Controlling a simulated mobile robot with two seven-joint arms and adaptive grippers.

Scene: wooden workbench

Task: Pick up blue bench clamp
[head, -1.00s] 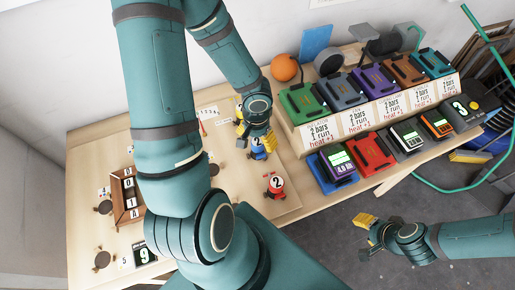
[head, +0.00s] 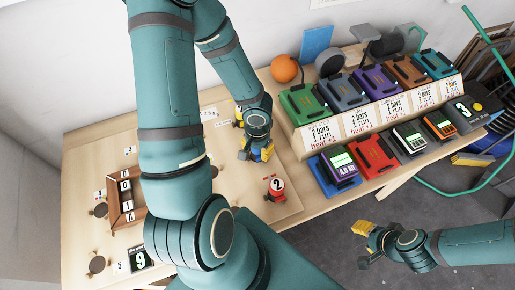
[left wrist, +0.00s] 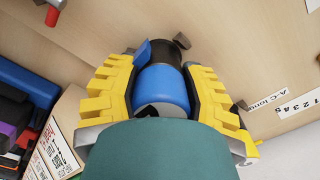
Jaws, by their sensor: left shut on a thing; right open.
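The blue bench clamp (left wrist: 166,88) shows in the left wrist view between the yellow fingers of my left gripper (left wrist: 165,92). It is a rounded blue body with a black end and a pale face with a dark mark. My left gripper is shut on it, a finger on each side. In the head view my left gripper (head: 257,153) is low over the bench and hides most of the clamp. My right gripper (head: 364,234) is open and empty, off the bench's front edge at the right.
A red numbered piece (head: 275,188) stands on the bench (head: 240,208) near the gripper. A yellow piece (head: 238,119) is partly hidden behind my arm. A rack of coloured battery-like blocks (head: 345,125) is at the right. An orange ball (head: 285,68) lies at the back.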

